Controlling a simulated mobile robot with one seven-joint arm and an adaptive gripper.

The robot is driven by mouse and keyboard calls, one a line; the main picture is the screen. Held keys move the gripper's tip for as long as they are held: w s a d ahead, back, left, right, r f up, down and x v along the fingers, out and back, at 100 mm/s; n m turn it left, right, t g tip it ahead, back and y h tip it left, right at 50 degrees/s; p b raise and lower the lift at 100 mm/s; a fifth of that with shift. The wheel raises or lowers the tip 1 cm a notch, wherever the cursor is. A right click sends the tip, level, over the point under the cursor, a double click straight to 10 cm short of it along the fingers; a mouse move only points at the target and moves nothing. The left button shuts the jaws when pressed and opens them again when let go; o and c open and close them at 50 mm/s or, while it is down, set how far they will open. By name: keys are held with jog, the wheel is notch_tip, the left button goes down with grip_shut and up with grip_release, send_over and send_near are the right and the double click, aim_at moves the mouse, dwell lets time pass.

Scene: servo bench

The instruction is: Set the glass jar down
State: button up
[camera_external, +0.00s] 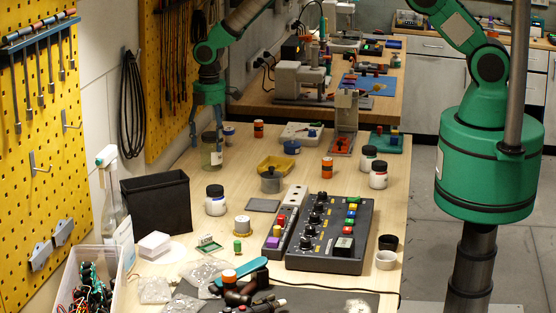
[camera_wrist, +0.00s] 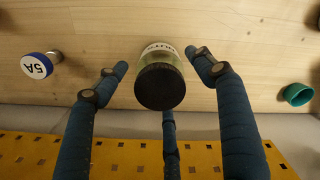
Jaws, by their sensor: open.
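The glass jar (camera_external: 211,155) stands upright on the wooden bench at its back left, near the yellow pegboard. It is clear with a dark lid and a pale label. My gripper (camera_external: 208,131) is above and around it, pointing down, with its fingers spread. In the wrist view the jar's black round lid (camera_wrist: 160,87) shows between the fingers of my gripper (camera_wrist: 158,66). Gaps show between the lid and the left and right fingers. The third finger lies below the lid in that view; whether it touches the jar I cannot tell.
A blue-capped jar marked 5A (camera_wrist: 40,66) and a green cup-like thing (camera_wrist: 297,94) lie to either side in the wrist view. Bare wood lies just in front of the jar.

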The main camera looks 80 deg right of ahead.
notch_tip(320, 180, up, 8)
jog(key=shift+f, duration=0.1)
dwell(0.8)
jog(key=shift+s+r, duration=0.1)
jog(key=shift+r, duration=0.4)
jog(key=s+r+m+t, duration=0.1)
jog(key=s+r+m, duration=0.1)
jog(key=s+r, duration=1.1)
jog(key=s+r+m+t, duration=0.2)
jog(key=s+r, duration=0.7)
jog(key=r, duration=0.9)
jog(key=s+r+m+t, duration=0.1)
jog(key=s+r+m, duration=0.1)
jog(key=s, duration=1.3)
jog(key=s+a+r+m+t, duration=0.1)
jog(key=s+r+m, duration=0.1)
jog(key=s, duration=1.4)
jog(key=shift+s+m+t, duration=0.25)
jog(key=shift+m+t, duration=0.05)
jog(key=shift+m, duration=0.2)
jog(key=shift+b, duration=0.3)
